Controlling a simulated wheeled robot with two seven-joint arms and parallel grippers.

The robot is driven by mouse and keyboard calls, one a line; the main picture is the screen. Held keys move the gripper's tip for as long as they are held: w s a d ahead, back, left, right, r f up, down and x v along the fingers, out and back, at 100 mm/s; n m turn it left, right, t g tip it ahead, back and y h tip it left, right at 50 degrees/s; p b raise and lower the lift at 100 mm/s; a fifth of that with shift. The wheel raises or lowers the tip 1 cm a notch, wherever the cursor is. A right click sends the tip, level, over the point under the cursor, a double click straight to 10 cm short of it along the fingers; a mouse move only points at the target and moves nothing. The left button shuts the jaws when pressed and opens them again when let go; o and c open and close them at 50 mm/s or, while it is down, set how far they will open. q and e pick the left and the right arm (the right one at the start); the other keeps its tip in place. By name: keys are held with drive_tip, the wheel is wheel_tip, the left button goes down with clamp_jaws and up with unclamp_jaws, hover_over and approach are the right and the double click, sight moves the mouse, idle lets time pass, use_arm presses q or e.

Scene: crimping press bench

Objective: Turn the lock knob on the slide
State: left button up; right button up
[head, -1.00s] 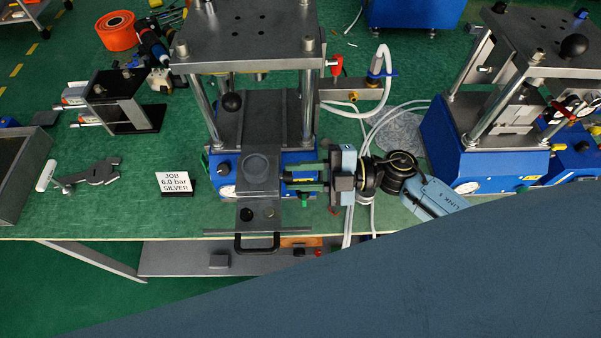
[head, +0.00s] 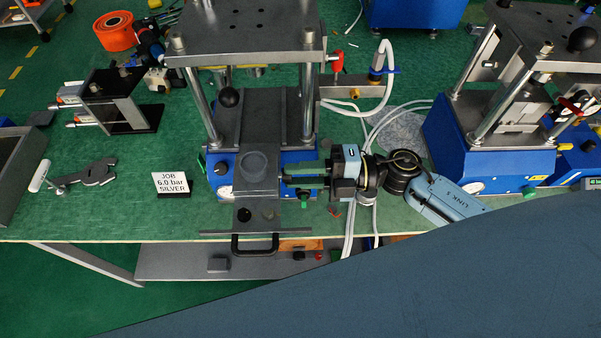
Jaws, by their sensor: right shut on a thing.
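The slide (head: 262,190) is a grey plate running out of the front of the middle press, with a round disc on it and a black handle (head: 255,244) at its front end. A small black round piece (head: 242,215) sits on its front part. My right gripper (head: 287,175) comes in from the right with green fingers, its tips at the slide's right edge, in front of the blue press base. It is shut on the lock knob, which is mostly hidden between the fingertips. My left gripper is not in view.
The middle press (head: 245,30) stands over the slide on steel posts, with a black ball knob (head: 229,97). A job sign (head: 172,184) stands left of it. White hoses (head: 349,225) hang behind my right wrist. The bench between the sign and the grey clamp tool (head: 85,175) is clear.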

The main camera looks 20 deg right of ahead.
idle(0.3)
drive_tip(key=o, duration=1)
drive_tip(key=b+v, duration=0.1)
drive_tip(key=v, duration=1.2)
drive_tip(key=shift+d+b, duration=0.2)
drive_tip(key=shift+b, duration=0.2)
